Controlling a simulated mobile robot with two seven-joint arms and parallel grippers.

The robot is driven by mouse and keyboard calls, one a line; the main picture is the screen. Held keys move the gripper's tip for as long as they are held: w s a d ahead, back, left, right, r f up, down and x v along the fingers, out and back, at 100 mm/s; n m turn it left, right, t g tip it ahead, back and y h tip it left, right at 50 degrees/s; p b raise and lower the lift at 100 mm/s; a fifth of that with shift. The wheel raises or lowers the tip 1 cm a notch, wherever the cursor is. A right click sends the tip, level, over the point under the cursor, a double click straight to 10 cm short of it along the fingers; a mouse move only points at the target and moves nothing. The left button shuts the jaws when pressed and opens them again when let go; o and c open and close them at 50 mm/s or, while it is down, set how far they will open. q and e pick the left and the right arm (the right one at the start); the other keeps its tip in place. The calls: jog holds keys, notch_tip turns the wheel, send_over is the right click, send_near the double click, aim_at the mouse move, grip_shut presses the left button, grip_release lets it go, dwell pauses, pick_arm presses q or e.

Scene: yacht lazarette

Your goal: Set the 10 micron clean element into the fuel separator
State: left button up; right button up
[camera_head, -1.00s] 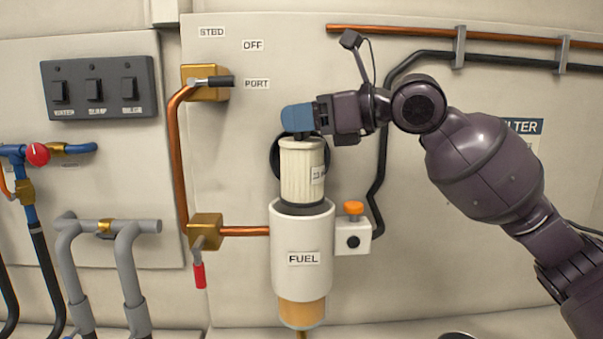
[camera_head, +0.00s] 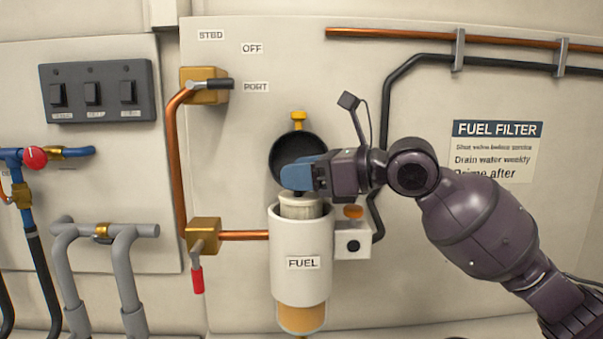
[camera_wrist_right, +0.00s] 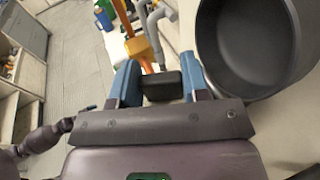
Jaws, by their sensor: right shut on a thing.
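The fuel separator (camera_head: 318,240) is a white cylinder labelled FUEL with an amber bowl below, mounted on the wall panel. The pale pleated clean element (camera_head: 300,208) stands upright in its open top, mostly hidden inside; only its upper band shows. My right gripper (camera_head: 297,176) is above the separator, its blue fingers shut on the element's top. In the right wrist view a dark block (camera_wrist_right: 162,85), apparently the element's grip, sits between the fingers. The separator's dark round lid (camera_head: 290,150) is open behind the gripper and is large in the wrist view (camera_wrist_right: 255,50). My left gripper does not show.
An orange-topped knob (camera_head: 353,212) sits close to the separator's right side. A black hose (camera_head: 383,130) runs just behind my right wrist. A brass valve with a red handle (camera_head: 197,280) and a copper pipe (camera_head: 176,150) are at left.

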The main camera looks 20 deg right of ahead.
jog(key=shift+f+b, duration=0.4)
jog(key=shift+f, duration=0.3)
jog(key=o, duration=1.2)
jog(key=shift+o, duration=0.2)
